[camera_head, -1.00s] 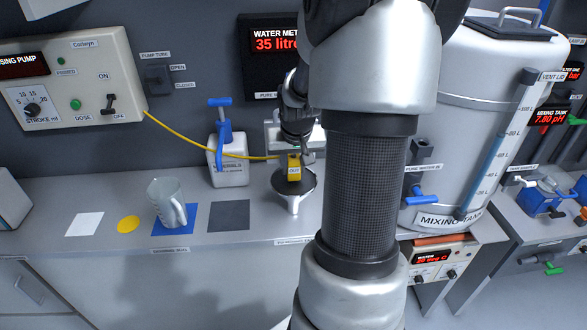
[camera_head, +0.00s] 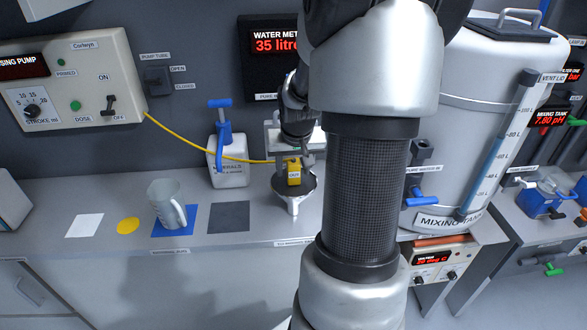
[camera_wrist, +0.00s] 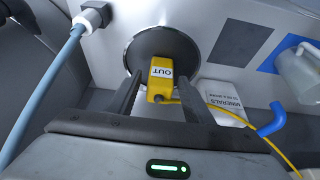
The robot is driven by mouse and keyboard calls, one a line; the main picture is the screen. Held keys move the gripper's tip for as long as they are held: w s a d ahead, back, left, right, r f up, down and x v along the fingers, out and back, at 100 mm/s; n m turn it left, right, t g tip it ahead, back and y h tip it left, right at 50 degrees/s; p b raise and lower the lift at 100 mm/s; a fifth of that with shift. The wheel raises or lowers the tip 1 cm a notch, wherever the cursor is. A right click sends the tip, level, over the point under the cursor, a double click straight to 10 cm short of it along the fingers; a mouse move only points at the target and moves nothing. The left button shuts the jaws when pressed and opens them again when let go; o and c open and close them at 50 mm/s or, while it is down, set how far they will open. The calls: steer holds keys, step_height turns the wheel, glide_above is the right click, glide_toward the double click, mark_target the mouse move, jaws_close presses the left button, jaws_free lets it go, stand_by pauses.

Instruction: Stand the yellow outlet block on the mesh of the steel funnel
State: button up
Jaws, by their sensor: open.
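The yellow outlet block (camera_head: 293,172), labelled OUT, is at the dark mesh of the steel funnel (camera_head: 294,200) on the bench. In the wrist view the block (camera_wrist: 161,80) shows over the dark round mesh (camera_wrist: 178,48), with its yellow tube trailing off to the right. The block looks upright and seems to rest on the mesh, though its lower edge is hard to see. My gripper (camera_wrist: 160,92) is open, with one finger on each side of the block and a gap visible beside it. In the head view my arm partly hides the gripper.
A white minerals bottle (camera_head: 228,165) with a blue pump stands left of the funnel. A jug (camera_head: 167,204) stands on a blue mat farther left. The mixing tank (camera_head: 455,130) is at the right. The yellow tube (camera_head: 185,140) runs to the dosing pump (camera_head: 75,85).

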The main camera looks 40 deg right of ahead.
steer(key=v, duration=1.1)
steer(key=shift+p, duration=0.45)
steer(key=shift+c, duration=0.2)
stand_by(1.2)
